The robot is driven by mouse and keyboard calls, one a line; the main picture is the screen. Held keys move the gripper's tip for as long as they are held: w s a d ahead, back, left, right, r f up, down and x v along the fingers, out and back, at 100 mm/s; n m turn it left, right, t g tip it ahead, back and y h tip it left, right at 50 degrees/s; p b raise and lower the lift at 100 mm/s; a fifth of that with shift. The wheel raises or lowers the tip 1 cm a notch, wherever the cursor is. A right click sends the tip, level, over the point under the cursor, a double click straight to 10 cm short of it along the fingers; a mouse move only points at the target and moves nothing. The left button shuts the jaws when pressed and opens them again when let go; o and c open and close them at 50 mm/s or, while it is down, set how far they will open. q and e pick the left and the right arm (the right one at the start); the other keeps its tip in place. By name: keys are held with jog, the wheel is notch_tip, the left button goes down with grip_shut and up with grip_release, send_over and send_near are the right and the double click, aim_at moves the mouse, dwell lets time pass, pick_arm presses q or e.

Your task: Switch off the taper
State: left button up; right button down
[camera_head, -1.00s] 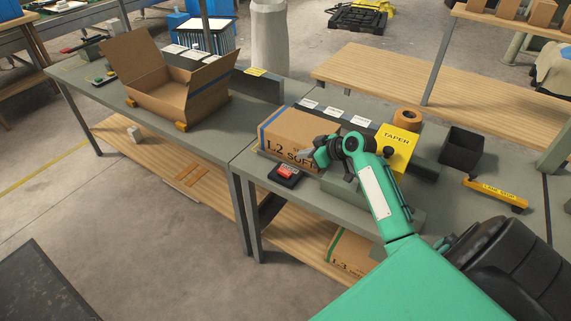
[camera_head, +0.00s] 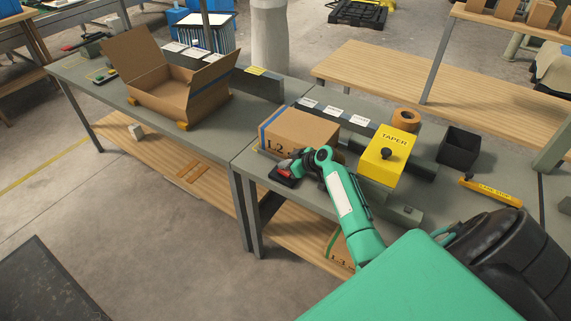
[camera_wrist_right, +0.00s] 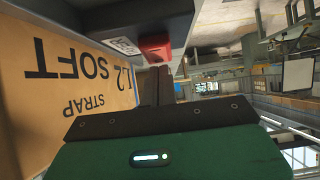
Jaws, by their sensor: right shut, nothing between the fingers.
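The yellow taper (camera_head: 388,158) stands on the grey bench, with a black knob on top. Left of it, at the bench's front edge, is a black switch box (camera_head: 280,179) with a red rocker (camera_head: 285,168). The rocker (camera_wrist_right: 154,47) also shows at the top of the right wrist view, on the dark box (camera_wrist_right: 130,15). My right gripper (camera_head: 293,166) is shut and empty, its fingertips (camera_wrist_right: 155,72) right at the rocker. I cannot tell whether they touch it. The gripper partly hides the switch in the head view. My left gripper is not in view.
A closed carton (camera_head: 300,130) stands right behind the switch, close beside my right gripper. An open carton (camera_head: 165,95) sits on the bench further left. A tape roll (camera_head: 405,119), a black bin (camera_head: 458,146) and a yellow lane stop bar (camera_head: 490,191) are further right.

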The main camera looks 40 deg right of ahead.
jog(key=shift+w+a+g+p, duration=0.1)
jog(key=shift+w+g+p, duration=0.1)
jog(key=shift+g+p, duration=0.2)
jog(key=shift+f, duration=0.3)
